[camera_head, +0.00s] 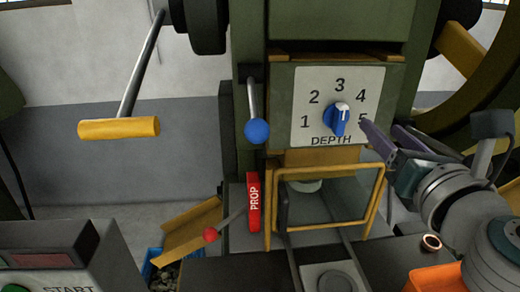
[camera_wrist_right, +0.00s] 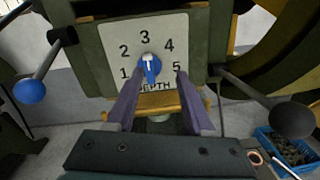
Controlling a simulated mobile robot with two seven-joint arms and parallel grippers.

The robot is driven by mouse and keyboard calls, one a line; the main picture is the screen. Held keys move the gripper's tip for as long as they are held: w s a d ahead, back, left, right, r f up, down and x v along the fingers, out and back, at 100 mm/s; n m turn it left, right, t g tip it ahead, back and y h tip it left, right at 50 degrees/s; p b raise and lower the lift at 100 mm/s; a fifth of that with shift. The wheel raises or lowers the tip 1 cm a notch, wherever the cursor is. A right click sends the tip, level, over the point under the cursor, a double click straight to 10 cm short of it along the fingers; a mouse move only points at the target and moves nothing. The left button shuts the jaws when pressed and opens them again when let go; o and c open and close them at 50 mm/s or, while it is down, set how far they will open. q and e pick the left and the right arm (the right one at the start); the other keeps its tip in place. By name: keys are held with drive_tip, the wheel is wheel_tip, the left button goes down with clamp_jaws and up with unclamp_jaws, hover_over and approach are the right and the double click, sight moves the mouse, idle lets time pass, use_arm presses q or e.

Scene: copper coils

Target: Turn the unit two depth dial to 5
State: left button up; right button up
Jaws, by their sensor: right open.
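The depth dial (camera_head: 340,121) is a blue knob with a white mark on a pale plate (camera_head: 308,82) numbered 1 to 5. The white mark points up, roughly at 3. The dial also shows in the right wrist view (camera_wrist_right: 151,69). My right gripper (camera_head: 381,127) is open and empty, to the right of the dial in the head view. In the right wrist view its two purple fingers (camera_wrist_right: 158,80) stand apart, one toward each side of the dial; I see no contact. My left gripper is not in view.
A blue-knobbed lever (camera_head: 257,130) hangs left of the plate. A yellow-handled crank (camera_head: 118,128) is at left. An orange bin (camera_head: 432,280) is at lower right.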

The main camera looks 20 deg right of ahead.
sight(343, 119)
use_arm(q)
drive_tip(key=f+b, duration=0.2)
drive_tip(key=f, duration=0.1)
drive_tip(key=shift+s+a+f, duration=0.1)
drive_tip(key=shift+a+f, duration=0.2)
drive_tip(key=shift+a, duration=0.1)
use_arm(e)
drive_tip(key=w+f+n, duration=0.1)
drive_tip(key=w, duration=0.2)
drive_tip(key=w+n, duration=0.1)
drive_tip(key=w, duration=0.3)
drive_tip(key=w+f+n+y, duration=0.1)
drive_tip(key=w, duration=0.2)
drive_tip(key=shift+w+d+f, duration=0.15)
drive_tip(key=shift+d+f, duration=0.2)
drive_tip(key=shift+c, duration=0.4)
clamp_jaws()
